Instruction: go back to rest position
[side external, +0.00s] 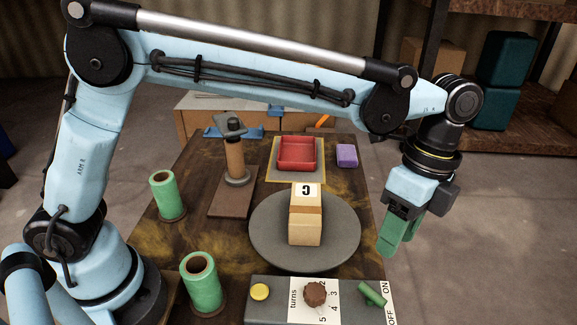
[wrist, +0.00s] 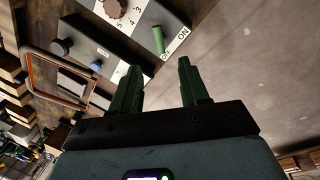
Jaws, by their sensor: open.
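My gripper (side external: 392,243) has green fingers pointing down. It hangs at the right of the side view, beyond the table's right edge and above the level of the control panel. In the wrist view the two fingers of my gripper (wrist: 156,72) stand apart with nothing between them. It touches nothing that I can see.
A control panel (side external: 268,311) with a brown knob (side external: 315,293) and green switch (side external: 372,294) is at the front. A box marked C (side external: 306,222) stands on a grey disc (side external: 343,245). Green spools (side external: 203,284), a red tray (side external: 297,166) and a purple block (side external: 347,156) share the table.

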